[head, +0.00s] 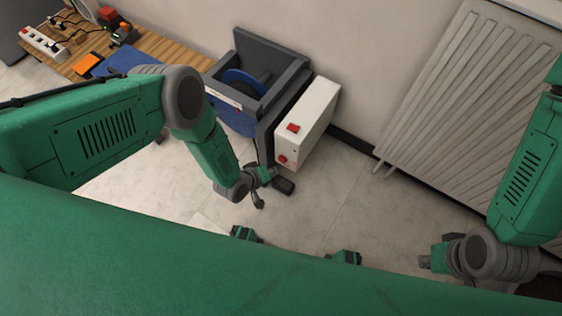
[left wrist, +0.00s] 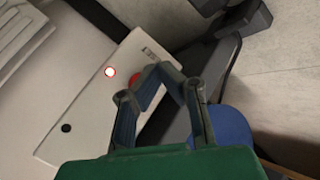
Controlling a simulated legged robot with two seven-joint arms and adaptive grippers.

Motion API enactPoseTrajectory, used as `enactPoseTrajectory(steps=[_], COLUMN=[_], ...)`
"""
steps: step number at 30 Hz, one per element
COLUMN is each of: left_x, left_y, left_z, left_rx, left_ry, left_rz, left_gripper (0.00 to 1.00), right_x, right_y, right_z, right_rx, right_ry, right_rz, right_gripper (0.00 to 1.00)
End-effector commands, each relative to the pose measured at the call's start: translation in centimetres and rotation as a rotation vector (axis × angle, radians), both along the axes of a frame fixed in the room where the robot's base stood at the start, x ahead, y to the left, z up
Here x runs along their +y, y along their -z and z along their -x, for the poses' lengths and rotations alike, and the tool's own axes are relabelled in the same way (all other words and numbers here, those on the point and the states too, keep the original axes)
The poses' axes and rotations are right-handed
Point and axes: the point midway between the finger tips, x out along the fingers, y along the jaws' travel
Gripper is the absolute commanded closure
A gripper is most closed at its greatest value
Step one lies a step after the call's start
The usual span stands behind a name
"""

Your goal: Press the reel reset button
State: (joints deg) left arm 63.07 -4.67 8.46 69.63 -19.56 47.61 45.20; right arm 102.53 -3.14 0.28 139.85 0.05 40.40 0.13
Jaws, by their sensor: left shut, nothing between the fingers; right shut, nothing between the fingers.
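A white control box (head: 308,120) stands beside a dark grey reel holder. In the head view it has a red switch (head: 293,128) on top and a red button (head: 282,159) on its front. The left wrist view shows a white panel (left wrist: 95,105) with a glowing red round button (left wrist: 110,72), a black round part (left wrist: 66,128) and a red part (left wrist: 134,78) half hidden behind a finger. The labels are unreadable. My left gripper (head: 270,182) is shut and empty close to the box's front; its fingertips (left wrist: 160,70) meet. My right gripper (head: 426,260) is shut and empty, far right of the box.
The grey holder (head: 290,80) with a blue reel (head: 240,82) adjoins the box on its left. A wooden bench (head: 150,45) with a power strip (head: 45,43) is at the upper left. A radiator (head: 465,90) is on the right wall. Floor (head: 340,190) between the box and radiator is clear.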

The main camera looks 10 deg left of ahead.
Motion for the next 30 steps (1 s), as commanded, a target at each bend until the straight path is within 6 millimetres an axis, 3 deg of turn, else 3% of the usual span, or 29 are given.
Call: enactPoseTrajectory(steps=[8, 30], left_x=[-0.52, -0.52], left_y=[0.03, -0.01], left_z=[-1.31, -1.32], left_rx=[0.001, 0.001], left_ry=[0.001, 0.001], left_rz=[0.000, 0.000], left_gripper=[1.00, 1.00], right_x=[-0.01, -0.01], right_y=[0.90, 0.85], right_z=[0.01, 0.01], right_rx=[0.000, 0.000], right_ry=[0.000, 0.000], right_rz=[0.000, 0.000], right_gripper=[1.00, 1.00])
